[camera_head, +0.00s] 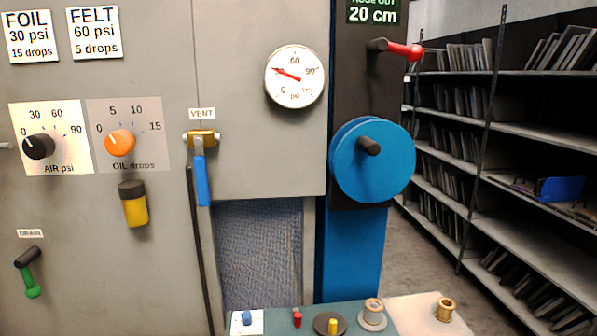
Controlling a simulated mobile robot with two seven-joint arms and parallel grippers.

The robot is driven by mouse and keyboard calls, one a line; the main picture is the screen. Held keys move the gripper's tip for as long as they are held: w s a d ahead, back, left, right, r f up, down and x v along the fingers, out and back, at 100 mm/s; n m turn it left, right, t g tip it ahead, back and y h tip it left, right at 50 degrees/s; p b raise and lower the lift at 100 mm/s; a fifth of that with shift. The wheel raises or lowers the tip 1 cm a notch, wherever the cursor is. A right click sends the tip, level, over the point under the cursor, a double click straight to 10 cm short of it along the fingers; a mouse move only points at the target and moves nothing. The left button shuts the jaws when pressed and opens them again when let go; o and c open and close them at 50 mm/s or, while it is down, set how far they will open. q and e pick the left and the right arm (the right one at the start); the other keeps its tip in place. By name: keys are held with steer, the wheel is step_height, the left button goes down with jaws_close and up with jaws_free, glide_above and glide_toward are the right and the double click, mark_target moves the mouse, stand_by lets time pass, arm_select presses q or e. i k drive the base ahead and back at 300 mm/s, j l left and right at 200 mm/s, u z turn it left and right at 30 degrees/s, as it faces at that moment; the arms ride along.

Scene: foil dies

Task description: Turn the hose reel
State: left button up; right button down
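The hose reel (350,182) is a round blue disc on the dark upper part of a blue post (352,255), right of the grey cabinet. A dark knob (369,146) sticks out from its face, a little above the middle. A sign (373,11) above it reads 20 cm; its top line is partly cut off and seems to say hose out. No hose can be made out on the reel. Neither of my grippers is in view.
A red-handled lever (403,50) juts out above the reel. A pressure gauge (296,77), blue vent handle (201,180) and dials are on the grey cabinet (240,130). Small parts stand on a bench (350,328) below. Shelves (535,130) stand at right, past open floor.

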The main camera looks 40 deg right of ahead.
mark_target(372, 159)
steer(key=z, duration=1.6)
steer(key=i+l+u, duration=0.1)
